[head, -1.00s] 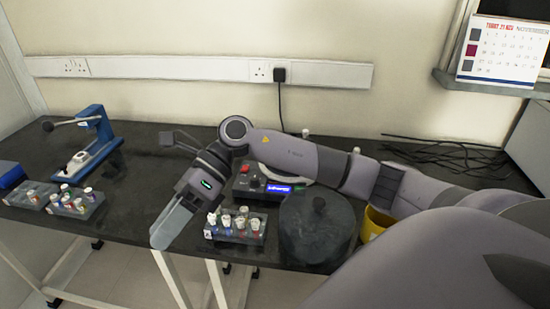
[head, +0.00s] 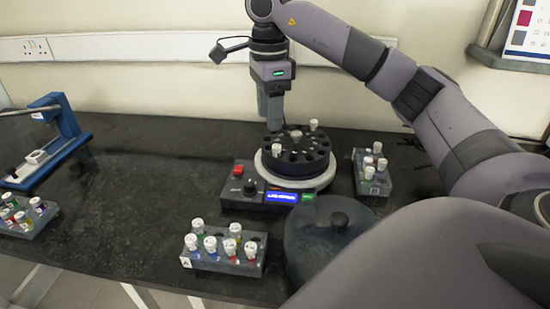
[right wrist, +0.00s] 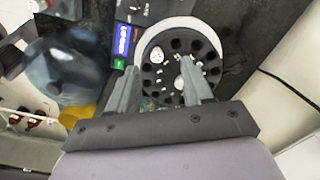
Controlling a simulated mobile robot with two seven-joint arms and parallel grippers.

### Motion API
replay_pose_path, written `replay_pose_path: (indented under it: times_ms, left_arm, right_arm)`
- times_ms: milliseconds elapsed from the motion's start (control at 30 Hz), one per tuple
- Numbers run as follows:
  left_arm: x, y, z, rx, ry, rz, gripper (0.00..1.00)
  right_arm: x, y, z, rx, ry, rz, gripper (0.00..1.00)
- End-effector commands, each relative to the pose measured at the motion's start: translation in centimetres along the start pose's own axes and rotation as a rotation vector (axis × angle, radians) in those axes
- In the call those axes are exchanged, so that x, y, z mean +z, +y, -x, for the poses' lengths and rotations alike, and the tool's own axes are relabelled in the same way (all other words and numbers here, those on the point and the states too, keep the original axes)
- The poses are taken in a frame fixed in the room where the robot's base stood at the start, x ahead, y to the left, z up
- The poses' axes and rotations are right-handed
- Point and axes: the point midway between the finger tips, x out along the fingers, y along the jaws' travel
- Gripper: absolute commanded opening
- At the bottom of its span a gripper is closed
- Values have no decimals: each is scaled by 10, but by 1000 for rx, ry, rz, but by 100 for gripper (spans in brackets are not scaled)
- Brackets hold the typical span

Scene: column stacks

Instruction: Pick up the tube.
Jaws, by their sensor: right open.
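Two white-capped tubes sit in the dark round rotor (head: 322,160) of a centrifuge: a front-left tube (head: 277,148) and a back-right tube (head: 313,124). In the right wrist view these appear as one white cap (right wrist: 157,53) and another white cap (right wrist: 180,83) near a finger. I cannot tell which tube is meant. My right gripper (head: 271,127) points down over the rotor's back-left side. In the right wrist view its fingers (right wrist: 160,68) are apart, with nothing visibly held. My left gripper is out of view.
A front tube rack (head: 222,264) and a right tube rack (head: 378,186) flank the centrifuge. Another rack (head: 30,228) stands at far left by a blue press (head: 62,125). A dark lid (head: 320,245) lies in front.

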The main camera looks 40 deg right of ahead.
Motion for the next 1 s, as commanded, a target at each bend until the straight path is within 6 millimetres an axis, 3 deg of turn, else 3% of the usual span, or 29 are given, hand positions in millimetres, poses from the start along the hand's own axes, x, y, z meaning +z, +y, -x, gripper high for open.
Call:
replay_pose_path:
  times_ms: [267,600,900,933,1000]
  left_arm:
    - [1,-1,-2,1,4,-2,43]
    - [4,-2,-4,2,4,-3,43]
    - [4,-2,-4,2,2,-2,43]
    - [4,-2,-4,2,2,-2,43]
    - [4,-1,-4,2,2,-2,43]
  right_arm:
    - [-3,1,-23,0,5,-1,50]
    - [-13,9,-68,0,3,0,50]
    - [-12,9,-73,-1,2,0,50]
    - [-12,9,-73,-1,2,0,47]
    - [-12,9,-73,-1,2,0,24]
